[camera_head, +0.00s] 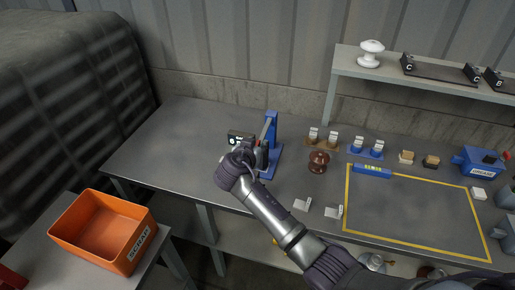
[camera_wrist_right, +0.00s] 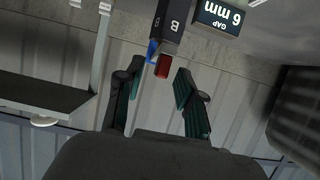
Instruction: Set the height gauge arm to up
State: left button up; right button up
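The height gauge shows in the head view as a blue upright post on a blue base (camera_head: 270,165), with a slanted greyish arm at its side. My right gripper (camera_head: 247,155) is at the gauge's left side and partly hides its lower part. In the right wrist view my right gripper (camera_wrist_right: 157,98) is open, its two green-padded fingers apart. A dark bar marked B (camera_wrist_right: 172,24), with a blue part and a red tip (camera_wrist_right: 163,67), points in between the fingers. I cannot tell whether either finger touches it. My left gripper is not in view.
A raised shelf (camera_head: 425,76) stands at the back. The table's left end is clear.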

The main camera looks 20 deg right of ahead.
jog(key=shift+x, duration=0.85)
grip_shut()
